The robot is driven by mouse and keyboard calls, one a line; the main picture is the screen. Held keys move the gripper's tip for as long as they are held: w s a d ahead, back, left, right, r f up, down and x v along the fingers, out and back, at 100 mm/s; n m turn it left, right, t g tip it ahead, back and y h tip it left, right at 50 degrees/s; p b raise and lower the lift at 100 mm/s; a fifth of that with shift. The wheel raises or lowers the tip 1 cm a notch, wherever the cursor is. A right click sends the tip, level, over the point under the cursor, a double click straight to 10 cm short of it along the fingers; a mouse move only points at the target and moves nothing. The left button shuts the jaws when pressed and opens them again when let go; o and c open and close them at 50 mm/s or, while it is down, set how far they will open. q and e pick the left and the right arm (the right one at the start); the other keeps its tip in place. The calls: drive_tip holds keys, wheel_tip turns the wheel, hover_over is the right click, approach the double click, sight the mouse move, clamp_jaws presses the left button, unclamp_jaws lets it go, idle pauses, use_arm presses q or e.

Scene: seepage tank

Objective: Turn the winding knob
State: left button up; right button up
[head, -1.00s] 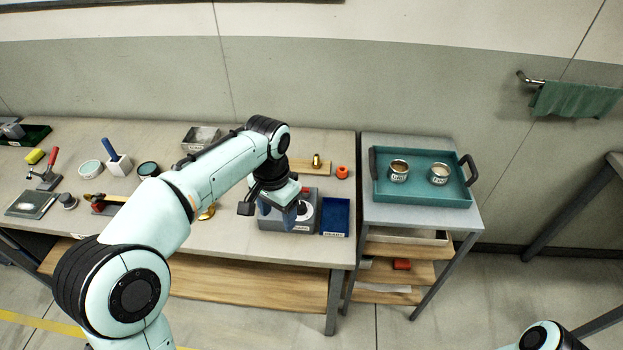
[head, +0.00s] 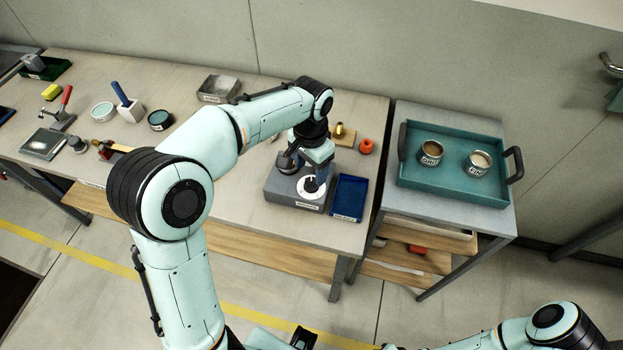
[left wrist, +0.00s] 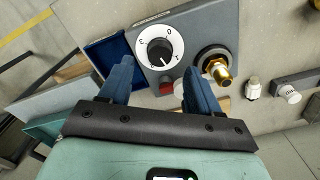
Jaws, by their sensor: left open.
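The winding knob (left wrist: 159,51) is a round black knob with a pale pointer mark, at the centre of a white lettered dial (left wrist: 147,38). The dial sits on a grey box (head: 285,188) on the bench. In the head view the white dial (head: 303,190) shows just below my left gripper (head: 313,180). In the left wrist view my left gripper (left wrist: 157,68) is open, its two blue fingers apart and empty. The knob appears between the fingertips in the picture; whether they reach around it I cannot tell. My right gripper is not clearly visible.
A red button (left wrist: 167,87) and a brass fitting (left wrist: 217,68) sit close to the dial. A blue tray (head: 349,198) stands right of the grey box. A teal tray (head: 452,190) with two tins is on the side table. Tools and pots stand along the bench's left.

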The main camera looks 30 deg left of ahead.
sight(311, 182)
use_arm(q)
wheel_tip(311, 182, down, 5)
drive_tip(key=shift+f, duration=0.1)
idle(0.3)
drive_tip(key=c, duration=1.1)
